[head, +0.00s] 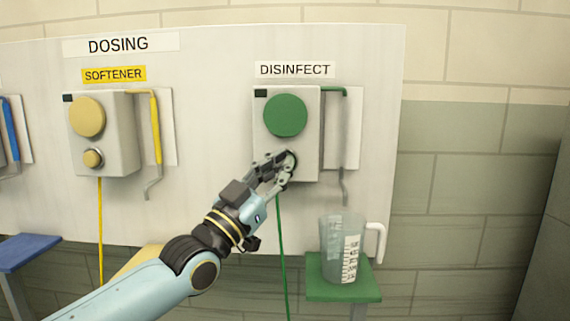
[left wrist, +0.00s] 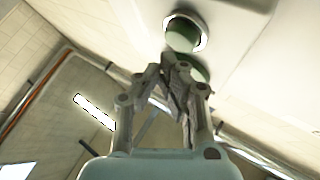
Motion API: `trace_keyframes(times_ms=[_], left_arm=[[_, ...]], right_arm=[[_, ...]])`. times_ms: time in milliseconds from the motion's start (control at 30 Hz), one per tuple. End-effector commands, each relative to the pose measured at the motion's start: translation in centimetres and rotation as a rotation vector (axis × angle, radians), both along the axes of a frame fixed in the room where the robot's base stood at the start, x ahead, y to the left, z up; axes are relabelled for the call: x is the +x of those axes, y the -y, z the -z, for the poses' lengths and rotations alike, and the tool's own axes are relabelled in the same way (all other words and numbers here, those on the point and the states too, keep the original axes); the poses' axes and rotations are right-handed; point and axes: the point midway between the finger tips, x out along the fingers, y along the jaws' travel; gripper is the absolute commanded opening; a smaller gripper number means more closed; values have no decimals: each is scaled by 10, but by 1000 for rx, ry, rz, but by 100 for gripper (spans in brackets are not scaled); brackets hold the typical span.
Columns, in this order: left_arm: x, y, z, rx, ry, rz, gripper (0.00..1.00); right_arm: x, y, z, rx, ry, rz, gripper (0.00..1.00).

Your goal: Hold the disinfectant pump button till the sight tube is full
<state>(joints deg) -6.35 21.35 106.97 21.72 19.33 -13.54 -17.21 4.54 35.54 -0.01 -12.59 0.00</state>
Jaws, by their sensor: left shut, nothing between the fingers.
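The DISINFECT pump box (head: 308,165) hangs on the white panel, with a large green disc (head: 286,116) on its front. A small green button (head: 293,157) sits below the disc, mostly hidden by my fingers. My left gripper (head: 287,160) is shut and empty, its fingertips at the button. In the left wrist view, a ringed green round part (left wrist: 182,35) lies just beyond the fingertips (left wrist: 176,68); I cannot tell whether they touch or press it. A green-topped pipe (head: 334,91) runs beside the box to a grey spout (head: 343,188). I cannot make out a fill level in any sight tube. My right gripper is not in view.
A clear measuring jug (head: 335,250) stands on a green stand (head: 330,290) below the spout. A SOFTENER pump box (head: 118,145) with a yellow pipe (head: 156,130) is to the left. A green hose (head: 283,260) hangs below the DISINFECT box. A blue stand (head: 28,250) is at far left.

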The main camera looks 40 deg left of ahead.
Motion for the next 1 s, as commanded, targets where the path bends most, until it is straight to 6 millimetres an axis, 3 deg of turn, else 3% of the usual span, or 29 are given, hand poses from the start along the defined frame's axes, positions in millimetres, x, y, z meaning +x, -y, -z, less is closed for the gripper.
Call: trace_keyframes(times_ms=[1000], left_arm=[[7,-4,0,0,0,0,0]], right_arm=[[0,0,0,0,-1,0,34]])
